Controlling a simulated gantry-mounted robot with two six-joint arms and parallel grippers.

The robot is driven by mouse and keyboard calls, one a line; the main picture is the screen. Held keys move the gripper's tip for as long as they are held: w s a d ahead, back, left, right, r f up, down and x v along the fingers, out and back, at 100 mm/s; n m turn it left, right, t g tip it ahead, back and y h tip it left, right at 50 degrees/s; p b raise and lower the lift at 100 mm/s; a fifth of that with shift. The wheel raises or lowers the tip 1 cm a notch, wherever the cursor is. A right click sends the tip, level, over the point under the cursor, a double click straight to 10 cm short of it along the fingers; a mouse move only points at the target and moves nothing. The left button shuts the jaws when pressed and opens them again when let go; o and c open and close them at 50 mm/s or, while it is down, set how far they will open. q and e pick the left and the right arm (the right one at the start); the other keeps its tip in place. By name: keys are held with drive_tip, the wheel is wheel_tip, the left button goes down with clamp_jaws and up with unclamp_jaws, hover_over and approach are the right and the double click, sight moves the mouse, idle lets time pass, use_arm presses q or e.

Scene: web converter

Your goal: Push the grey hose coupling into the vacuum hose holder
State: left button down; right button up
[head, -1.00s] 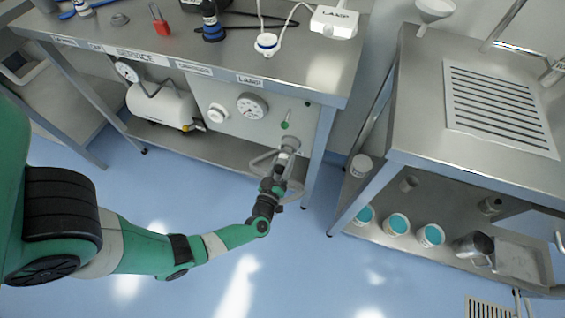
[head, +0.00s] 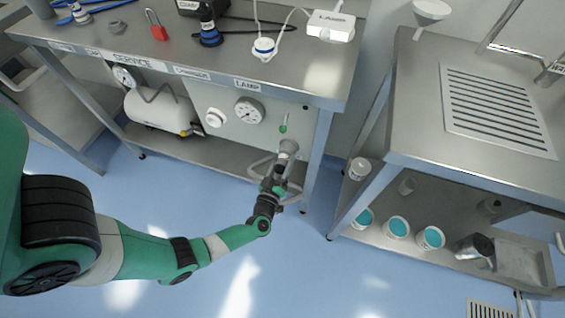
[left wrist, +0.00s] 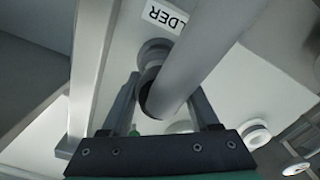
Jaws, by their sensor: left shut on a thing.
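The grey hose coupling (head: 288,147) is at the right end of the service bench's front panel, with a grey hose looping below it. My left gripper (head: 280,165) is shut on it. In the left wrist view my left gripper's fingers (left wrist: 165,108) flank the pale grey tube of the coupling (left wrist: 190,60), whose dark-edged end faces lower left. A round grey fitting, seemingly the vacuum hose holder (left wrist: 153,52), is on the panel beside a label ending in "LDER". The tube partly overlaps it in view; they look apart there. My right gripper is not in view.
A bench leg (head: 318,160) stands just right of the coupling. A second steel bench (head: 420,110) with tubs is further right; open blue floor lies between.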

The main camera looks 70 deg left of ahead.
use_arm(q)
drive_tip(key=shift+c, duration=0.3)
unclamp_jaws()
drive_tip(key=p+v, duration=0.4)
drive_tip(key=v, duration=0.7)
drive_tip(key=shift+s+d, duration=0.2)
